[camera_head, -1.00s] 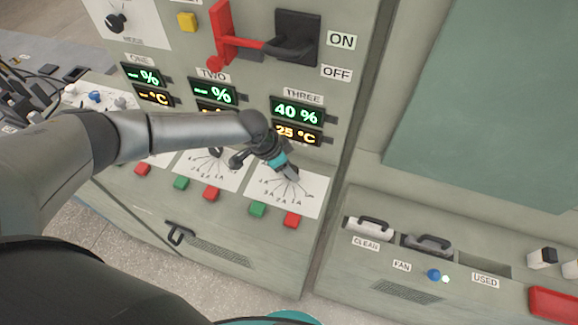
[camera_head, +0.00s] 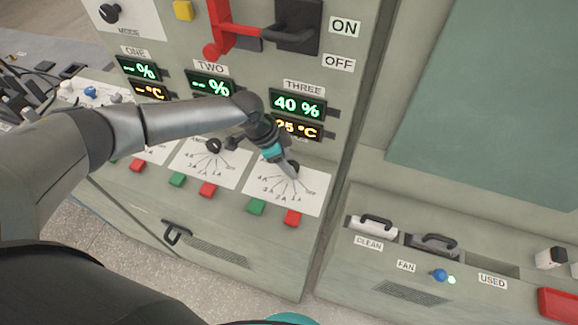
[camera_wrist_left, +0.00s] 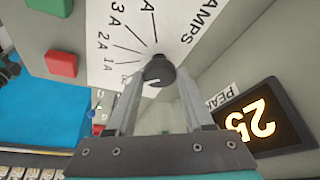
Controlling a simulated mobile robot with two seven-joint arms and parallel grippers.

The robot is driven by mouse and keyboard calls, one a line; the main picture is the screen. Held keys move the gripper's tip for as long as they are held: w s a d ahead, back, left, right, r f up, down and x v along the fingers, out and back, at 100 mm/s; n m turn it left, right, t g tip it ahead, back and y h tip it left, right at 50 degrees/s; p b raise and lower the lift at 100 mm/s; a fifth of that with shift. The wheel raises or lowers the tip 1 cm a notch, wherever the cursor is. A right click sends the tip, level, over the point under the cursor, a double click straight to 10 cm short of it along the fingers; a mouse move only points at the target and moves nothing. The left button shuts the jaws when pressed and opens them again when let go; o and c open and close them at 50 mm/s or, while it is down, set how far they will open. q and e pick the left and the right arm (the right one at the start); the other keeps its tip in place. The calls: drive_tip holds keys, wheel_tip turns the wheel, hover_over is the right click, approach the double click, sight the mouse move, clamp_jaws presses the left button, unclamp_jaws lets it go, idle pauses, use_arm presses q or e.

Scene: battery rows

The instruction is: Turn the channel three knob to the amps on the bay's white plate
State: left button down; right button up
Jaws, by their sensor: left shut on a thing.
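The channel three knob (camera_wrist_left: 158,71) is a small dark round knob on a white dial plate (camera_wrist_left: 165,30) marked AMPS, with 1A, 2A and 3A beside printed lines. In the head view the knob (camera_head: 293,168) is partly hidden by my gripper. My left gripper (camera_head: 287,163) reaches it from the upper left. In the wrist view its two fingers (camera_wrist_left: 158,80) are shut on the knob from both sides. A pale mark shows on the knob, but which setting it points to is unclear. My right gripper is not in view.
Channel three's displays (camera_head: 297,104) read 40 % and 25 °C. A green button (camera_head: 257,207) and a red button (camera_head: 292,218) sit below its plate. Channel two's knob (camera_head: 213,146) is at the left. A red lever (camera_head: 222,30) stands above. CLEAN and USED slots lie at the right.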

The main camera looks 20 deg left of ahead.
use_arm(q)
drive_tip(key=shift+m+g+b, duration=0.4)
drive_tip(key=shift+m+b, duration=0.65)
drive_tip(key=shift+m, duration=0.25)
drive_tip(key=shift+c, duration=1.5)
unclamp_jaws()
drive_tip(key=shift+r, duration=0.1)
